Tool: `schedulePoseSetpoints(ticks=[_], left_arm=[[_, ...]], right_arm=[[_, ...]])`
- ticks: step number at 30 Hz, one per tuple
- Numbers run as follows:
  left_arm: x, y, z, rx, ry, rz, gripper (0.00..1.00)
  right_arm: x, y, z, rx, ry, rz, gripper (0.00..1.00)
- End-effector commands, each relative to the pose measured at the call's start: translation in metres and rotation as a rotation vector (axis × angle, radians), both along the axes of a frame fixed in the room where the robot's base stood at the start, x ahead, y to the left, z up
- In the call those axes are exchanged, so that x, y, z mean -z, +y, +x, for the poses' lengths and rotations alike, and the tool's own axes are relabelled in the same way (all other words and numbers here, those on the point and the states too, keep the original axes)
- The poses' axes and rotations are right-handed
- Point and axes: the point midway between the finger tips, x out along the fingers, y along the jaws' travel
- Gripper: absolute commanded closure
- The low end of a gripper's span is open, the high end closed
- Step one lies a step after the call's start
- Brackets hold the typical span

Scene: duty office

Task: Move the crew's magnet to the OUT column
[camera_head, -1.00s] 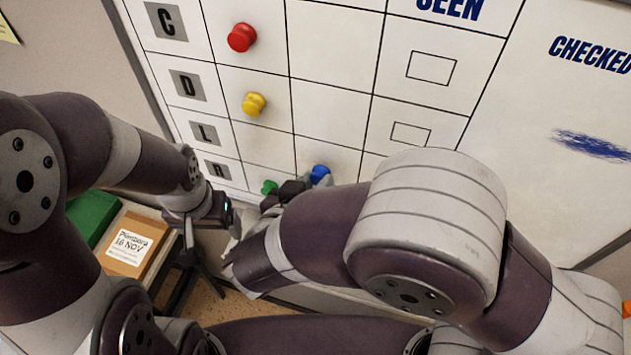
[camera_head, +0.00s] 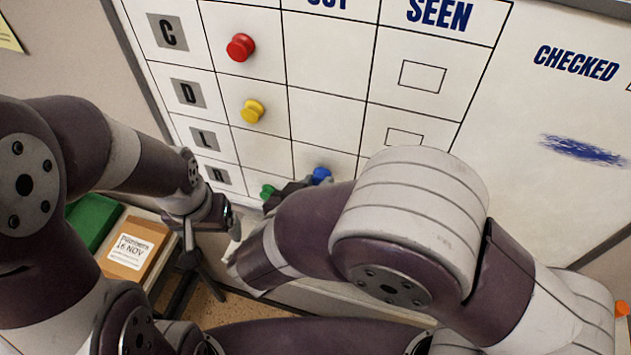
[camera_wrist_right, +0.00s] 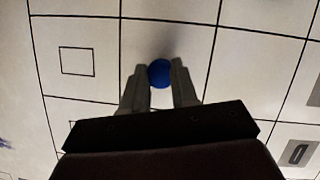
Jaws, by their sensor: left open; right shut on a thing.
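A blue round magnet (camera_head: 321,175) is at the whiteboard in the OUT column, around the L row. In the right wrist view the blue magnet (camera_wrist_right: 160,73) sits between the two fingers of my right gripper (camera_wrist_right: 160,85), which is shut on it. I cannot tell whether it touches the board. In the head view my right gripper (camera_head: 292,190) is partly hidden by my own arm. My left gripper (camera_head: 228,216) is open and empty, low in front of the board's lower left. The board (camera_head: 325,110) has rows C, D, L and R.
A red magnet (camera_head: 240,47) is in row C and a yellow one (camera_head: 252,111) in row D, left of the OUT column. A green magnet (camera_head: 268,191) is close beside my right gripper. A green box (camera_head: 92,221) and a labelled brown box (camera_head: 134,247) stand lower left.

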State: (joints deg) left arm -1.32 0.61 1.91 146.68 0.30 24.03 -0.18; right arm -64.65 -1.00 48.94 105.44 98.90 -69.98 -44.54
Motion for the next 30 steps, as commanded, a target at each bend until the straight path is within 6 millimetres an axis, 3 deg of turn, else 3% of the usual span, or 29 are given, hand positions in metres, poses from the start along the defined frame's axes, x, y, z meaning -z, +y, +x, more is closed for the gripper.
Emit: schedulePoseSetpoints(ticks=[30], left_arm=[[-0.0031,0.0000,-0.0001,0.000,0.000,0.000,0.17]], right_arm=[[0.0003,-0.0021,0.0071,0.000,0.000,-0.001,1.00]])
